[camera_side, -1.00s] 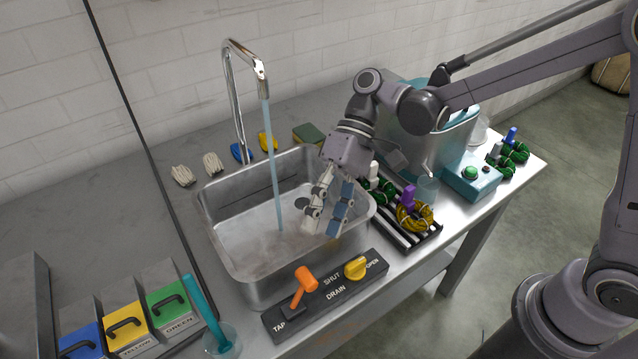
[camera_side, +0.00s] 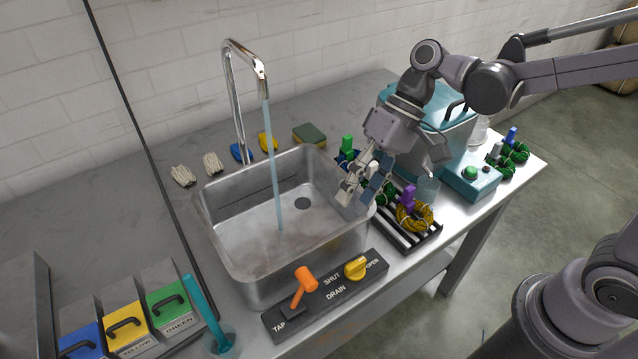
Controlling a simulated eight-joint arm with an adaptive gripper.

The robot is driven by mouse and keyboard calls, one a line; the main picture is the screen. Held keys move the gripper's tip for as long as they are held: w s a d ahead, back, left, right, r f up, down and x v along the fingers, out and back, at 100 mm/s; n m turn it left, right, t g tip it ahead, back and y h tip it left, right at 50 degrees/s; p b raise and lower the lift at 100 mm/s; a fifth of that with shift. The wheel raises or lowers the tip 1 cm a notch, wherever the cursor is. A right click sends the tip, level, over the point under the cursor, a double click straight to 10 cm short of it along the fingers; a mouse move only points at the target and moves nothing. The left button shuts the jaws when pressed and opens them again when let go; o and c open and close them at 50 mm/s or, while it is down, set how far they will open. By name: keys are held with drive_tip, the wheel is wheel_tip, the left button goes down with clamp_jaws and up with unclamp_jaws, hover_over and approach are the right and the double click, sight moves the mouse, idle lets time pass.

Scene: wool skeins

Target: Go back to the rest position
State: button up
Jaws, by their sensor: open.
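My gripper (camera_side: 360,197) is open, with its fingers pointing down over the right rim of the metal sink (camera_side: 225,243). Nothing shows between the fingers. The gripper hides part of the sink's right wall and part of the black striped rack (camera_side: 418,238) behind it. On the rack lie a yellow skein with a purple tag (camera_side: 414,216) and green skeins partly hidden by my gripper.
Water runs from the tap (camera_side: 262,80) into the sink. The tap lever (camera_side: 303,283) and yellow drain knob (camera_side: 356,267) are in front. A teal-lidded metal container (camera_side: 455,140) stands close behind my wrist. A teal button box (camera_side: 470,178) and a clear cup (camera_side: 427,188) stand right.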

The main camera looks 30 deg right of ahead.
drive_tip(key=s+d+t+h, duration=0.2)
drive_tip(key=d+t+h, duration=0.1)
drive_tip(key=d, duration=0.5)
drive_tip(key=s+d+t+h, duration=0.1)
drive_tip(key=d+t+h, duration=0.2)
drive_tip(key=d, duration=0.6)
drive_tip(key=shift+s+r+t+h, duration=0.3)
drive_tip(key=shift+s+r+t, duration=0.1)
drive_tip(key=shift+t, duration=0.5)
